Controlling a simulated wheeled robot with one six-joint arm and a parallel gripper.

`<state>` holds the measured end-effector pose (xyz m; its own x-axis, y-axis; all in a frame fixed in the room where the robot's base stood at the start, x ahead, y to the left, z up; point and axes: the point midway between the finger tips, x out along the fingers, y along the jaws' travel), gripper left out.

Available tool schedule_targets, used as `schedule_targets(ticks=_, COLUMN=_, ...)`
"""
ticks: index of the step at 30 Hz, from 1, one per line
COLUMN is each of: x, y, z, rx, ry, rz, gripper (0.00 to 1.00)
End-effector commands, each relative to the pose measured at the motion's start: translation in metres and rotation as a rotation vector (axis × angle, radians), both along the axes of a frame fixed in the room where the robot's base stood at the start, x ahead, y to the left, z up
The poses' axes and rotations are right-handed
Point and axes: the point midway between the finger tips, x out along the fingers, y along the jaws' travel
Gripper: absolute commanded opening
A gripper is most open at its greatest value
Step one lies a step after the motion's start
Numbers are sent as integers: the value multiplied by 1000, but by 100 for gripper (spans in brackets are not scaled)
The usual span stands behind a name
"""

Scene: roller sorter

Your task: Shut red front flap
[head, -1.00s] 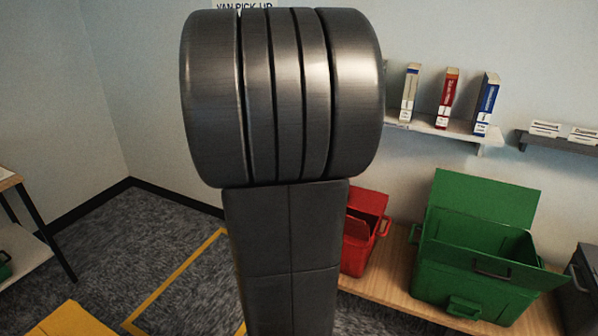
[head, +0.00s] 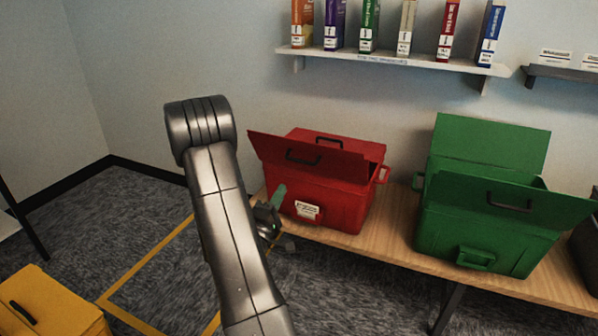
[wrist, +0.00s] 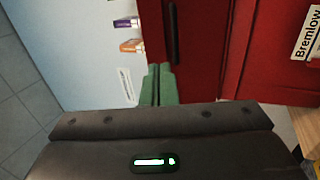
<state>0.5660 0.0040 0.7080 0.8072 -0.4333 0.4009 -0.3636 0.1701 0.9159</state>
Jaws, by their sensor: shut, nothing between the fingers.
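The red box (head: 335,208) stands on the wooden bench in the head view, with a white label on its front. Its red front flap (head: 335,164), with a dark handle, stands open, tilted up and outward over the front. The rear lid part (head: 350,144) looks lowered. My gripper (head: 280,194) has green fingers, is shut and empty, and is at the front left of the box, below the flap. In the wrist view the green fingers (wrist: 159,84) are close to the flap (wrist: 190,45); I cannot tell whether they touch. The box front (wrist: 262,60) shows to the right.
A green box (head: 470,225) with raised flaps stands to the right on the bench (head: 400,240). A yellow box (head: 50,305) is at lower left. A shelf of binders (head: 400,64) hangs above. Carpet floor with yellow tape is free on the left.

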Motion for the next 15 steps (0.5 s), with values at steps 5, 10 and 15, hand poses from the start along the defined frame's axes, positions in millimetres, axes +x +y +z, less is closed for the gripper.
schedule_targets(ticks=5, x=2, y=-2, z=-1, rx=-32, ry=-13, rz=-26, gripper=0)
schedule_targets(ticks=10, x=22, y=-14, z=10, rx=-29, ry=-14, rz=-26, gripper=0)
schedule_targets(ticks=15, x=52, y=-30, z=26, rx=-28, ry=-16, rz=-26, gripper=0)
